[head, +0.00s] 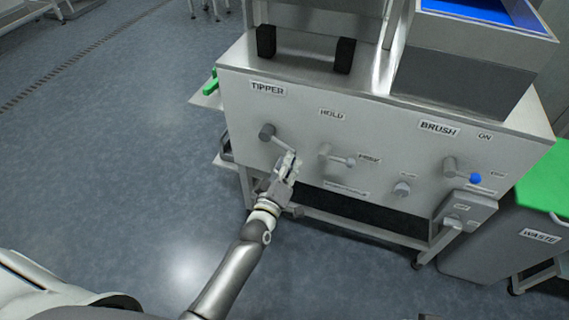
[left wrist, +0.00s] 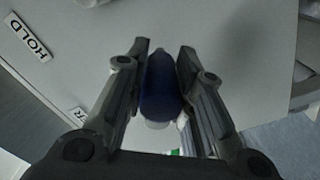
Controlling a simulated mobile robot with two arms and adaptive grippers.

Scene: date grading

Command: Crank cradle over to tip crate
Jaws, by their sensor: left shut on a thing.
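The tipper crank (head: 267,132) is on the front panel below the TIPPER label (head: 268,89). Its arm runs down and right from the hub. My left gripper (head: 288,163) is at the outer end of this crank. In the left wrist view, a dark blue crank handle (left wrist: 160,88) lies between the two fingers, and the gripper is shut on it. In the head view the hand hides the handle. A metal frame with two black blocks (head: 344,55) stands on top of the machine; I cannot tell whether it belongs to the cradle. No crate can be made out for certain. My right gripper is out of view.
Right of the tipper crank are a HOLD lever (head: 338,160), a small knob (head: 402,188) and a blue-tipped BRUSH lever (head: 475,178). A grey box (head: 465,214) juts out at the right. A waste bin with a green top (head: 545,180) stands beyond. Floor at left is clear.

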